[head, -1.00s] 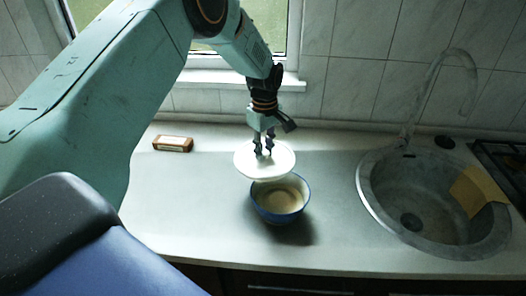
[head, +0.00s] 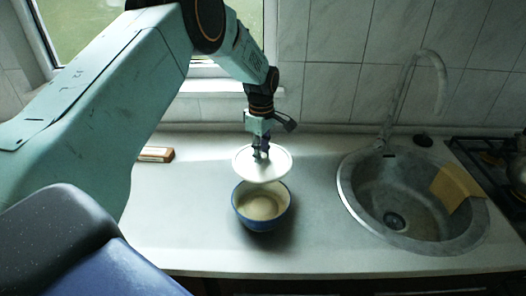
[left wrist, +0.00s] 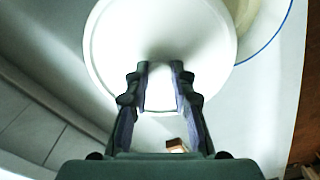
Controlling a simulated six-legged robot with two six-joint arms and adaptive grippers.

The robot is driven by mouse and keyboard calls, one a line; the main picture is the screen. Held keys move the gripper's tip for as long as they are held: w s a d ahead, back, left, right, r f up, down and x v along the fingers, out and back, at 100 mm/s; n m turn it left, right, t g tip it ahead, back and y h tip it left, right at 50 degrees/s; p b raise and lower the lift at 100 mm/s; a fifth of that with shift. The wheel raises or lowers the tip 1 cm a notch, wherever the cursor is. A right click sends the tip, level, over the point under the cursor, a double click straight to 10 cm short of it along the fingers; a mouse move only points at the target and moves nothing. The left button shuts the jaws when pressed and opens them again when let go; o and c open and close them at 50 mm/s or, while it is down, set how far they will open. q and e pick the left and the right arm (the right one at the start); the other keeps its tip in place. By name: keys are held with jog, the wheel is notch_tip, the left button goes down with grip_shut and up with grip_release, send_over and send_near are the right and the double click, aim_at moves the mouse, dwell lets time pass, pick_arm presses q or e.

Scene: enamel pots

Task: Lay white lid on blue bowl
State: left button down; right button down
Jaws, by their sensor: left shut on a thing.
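The white lid (head: 264,168) is a round disc held in the air in the head view. My left gripper (head: 261,157) is shut on the lid's knob at its middle, and the knob is mostly hidden between the fingers. The blue bowl (head: 262,217) stands upright on the counter just in front of and below the lid, its pale inside open to view. The lid's near edge overlaps the bowl's far rim in the picture. In the left wrist view the lid (left wrist: 150,30) lies under the fingertips (left wrist: 160,68), and the bowl's blue rim (left wrist: 284,28) shows at upper right. My right gripper is not in view.
A round grey sink (head: 350,205) with a tap (head: 390,105) is to the right, with a yellow cloth (head: 455,187) on its edge. A stove (head: 490,160) is at far right. A small brown box (head: 156,154) lies at back left. The counter around the bowl is clear.

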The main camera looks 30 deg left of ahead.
aim_at(261, 178)
pick_arm(q)
jog(key=shift+a+r, duration=0.1)
jog(key=shift+s+p, duration=0.25)
jog(key=shift+p, duration=0.25)
jog(key=shift+s+d+r+p, duration=0.1)
jog(key=shift+s+d+p, duration=0.15)
jog(key=shift+s+p, duration=0.1)
jog(key=shift+s+d+p, duration=0.7)
jog(key=shift+s+d, duration=0.05)
jog(key=shift+s+d+p, duration=0.2)
jog(key=shift+s+p, duration=0.15)
jog(key=shift+p, duration=0.15)
jog(key=shift+s+d+p, duration=0.15)
jog(key=shift+s+p, duration=0.35)
jog(key=shift+s+d+p, duration=0.8)
jog(key=shift+s+p, duration=0.15)
jog(key=shift+s, duration=0.1)
jog(key=shift+s+d+f, duration=0.35)
jog(key=shift+s+f, duration=0.25)
jog(key=shift+f, duration=0.05)
jog(key=shift+s+d+f, duration=0.35)
jog(key=shift+s+f, duration=0.2)
jog(key=shift+f, duration=0.05)
jog(key=shift+w+a+f+b, duration=0.15)
jog(key=shift+f+b, duration=0.25)
jog(key=shift+f, duration=0.1)
jog(key=shift+r, duration=0.1)
